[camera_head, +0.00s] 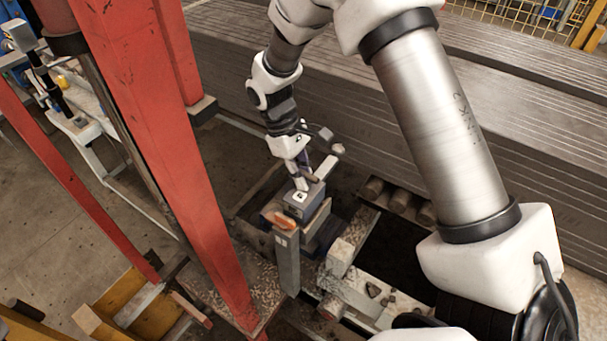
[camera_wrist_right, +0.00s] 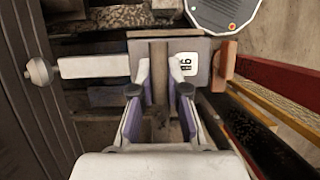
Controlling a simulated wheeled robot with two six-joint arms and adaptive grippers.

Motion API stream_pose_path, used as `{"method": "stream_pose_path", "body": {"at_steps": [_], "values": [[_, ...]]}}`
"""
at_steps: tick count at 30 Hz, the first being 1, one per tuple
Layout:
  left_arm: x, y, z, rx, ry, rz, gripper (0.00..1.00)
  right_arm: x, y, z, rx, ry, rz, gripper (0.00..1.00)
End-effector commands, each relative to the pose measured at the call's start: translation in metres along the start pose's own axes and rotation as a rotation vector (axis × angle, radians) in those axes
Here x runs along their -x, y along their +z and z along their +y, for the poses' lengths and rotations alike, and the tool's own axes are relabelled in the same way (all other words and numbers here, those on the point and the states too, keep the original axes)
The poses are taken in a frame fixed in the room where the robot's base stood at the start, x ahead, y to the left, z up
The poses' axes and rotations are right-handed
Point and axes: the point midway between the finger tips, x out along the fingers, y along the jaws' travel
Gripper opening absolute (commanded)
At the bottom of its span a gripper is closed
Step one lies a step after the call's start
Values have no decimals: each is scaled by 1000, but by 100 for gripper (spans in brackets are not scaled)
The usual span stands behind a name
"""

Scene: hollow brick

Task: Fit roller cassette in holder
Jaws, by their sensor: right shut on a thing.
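The roller cassette (camera_head: 297,211), a blue-grey block with a white number label, is at the grey metal holder (camera_head: 315,220) in the middle of the head view. In the right wrist view the cassette's top face (camera_wrist_right: 202,78) shows its label right of a brown upright grip bar (camera_wrist_right: 159,72). My right gripper (camera_head: 302,182) is above the cassette; in the wrist view its two fingers (camera_wrist_right: 159,80) are shut on the bar from both sides. The cassette's underside is hidden, so I cannot tell how deep it sits. My left gripper is not in view.
A pale bar (camera_wrist_right: 95,66) with a round knob (camera_wrist_right: 40,71) lies beside the cassette; an orange block (camera_wrist_right: 223,66) is opposite. A red steel post (camera_head: 175,150) stands close on the left. A ribbed dark wall (camera_head: 520,130) stands behind.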

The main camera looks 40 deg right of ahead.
Motion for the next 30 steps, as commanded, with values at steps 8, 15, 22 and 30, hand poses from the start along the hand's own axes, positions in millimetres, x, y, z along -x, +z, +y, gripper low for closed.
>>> {"method": "stream_pose_path", "body": {"at_steps": [8, 15, 22, 30], "values": [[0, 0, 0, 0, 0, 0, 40, 0, 0, 0, 0, 0, 0, 0], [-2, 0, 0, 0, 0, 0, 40, -3, -1, 0, 0, 0, 0, 0], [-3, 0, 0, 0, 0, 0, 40, -7, -3, 0, 0, 0, 1, 0], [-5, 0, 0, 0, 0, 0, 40, -11, -5, 0, 0, 0, 0, 0]]}}
